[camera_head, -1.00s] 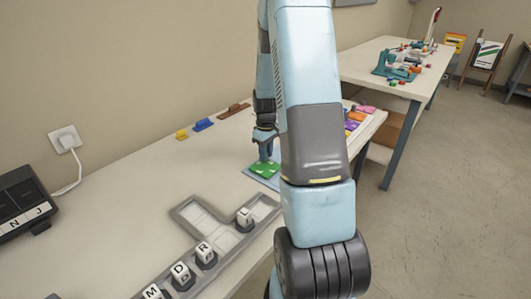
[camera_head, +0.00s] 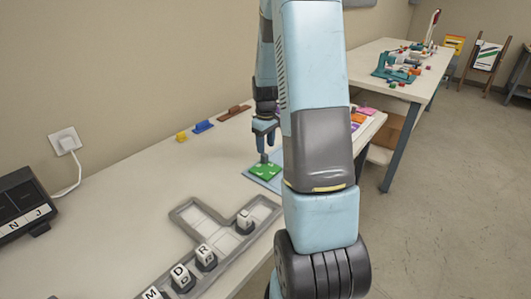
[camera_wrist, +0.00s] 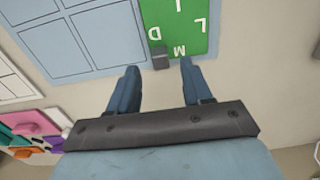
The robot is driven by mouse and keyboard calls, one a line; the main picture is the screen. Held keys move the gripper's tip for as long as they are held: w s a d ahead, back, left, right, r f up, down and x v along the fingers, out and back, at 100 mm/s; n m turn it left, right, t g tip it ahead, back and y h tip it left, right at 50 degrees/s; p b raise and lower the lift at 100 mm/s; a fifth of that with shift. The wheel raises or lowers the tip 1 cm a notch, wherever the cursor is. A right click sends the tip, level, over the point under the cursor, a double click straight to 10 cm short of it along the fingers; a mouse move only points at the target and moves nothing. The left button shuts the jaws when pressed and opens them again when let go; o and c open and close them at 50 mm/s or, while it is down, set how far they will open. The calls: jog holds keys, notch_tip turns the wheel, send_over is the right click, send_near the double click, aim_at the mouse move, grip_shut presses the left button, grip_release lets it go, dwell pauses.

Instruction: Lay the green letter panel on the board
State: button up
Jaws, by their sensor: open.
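The green letter panel (camera_head: 265,171) lies flat on the light blue board (camera_head: 250,173) on the table. In the wrist view the green panel (camera_wrist: 205,25) shows white letters and a small dark grip block (camera_wrist: 160,60) at its near edge. The board (camera_wrist: 75,45) has outlined empty cells left of the panel, and a strip of blue shows at its right side. My gripper (camera_head: 264,148) is above the panel. In the wrist view my gripper (camera_wrist: 158,69) is open, its fingertips apart on either side of the block and nothing held.
A grey tray (camera_head: 186,215) with several letter cubes lies in front on the table. Blue (camera_head: 203,126), yellow and brown pieces lie along the wall. Purple, orange and pink pieces (camera_wrist: 30,125) lie beyond the board. A dark letter rack (camera_head: 20,205) stands at left.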

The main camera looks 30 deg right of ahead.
jog(key=s+a+r+t, duration=0.1)
jog(key=s+a+r, duration=0.15)
jog(key=r, duration=0.55)
jog(key=s+a+r, duration=0.1)
jog(key=a+r, duration=0.2)
jog(key=r, duration=0.4)
jog(key=s+a+r+m+t, duration=0.1)
jog(key=s+a+r, duration=0.3)
jog(key=s, duration=0.3)
jog(key=s+a+r+m+t, duration=0.1)
jog(key=s+a+r+t, duration=0.1)
jog(key=s, duration=0.5)
jog(key=s+a+r+m+t, duration=0.1)
jog(key=s+a+r+m, duration=0.1)
jog(key=s+a+r, duration=0.3)
jog(key=s+a, duration=0.2)
jog(key=s, duration=0.1)
jog(key=shift+r+t, duration=0.3)
jog(key=shift+r, duration=0.05)
jog(key=shift+s, duration=0.1)
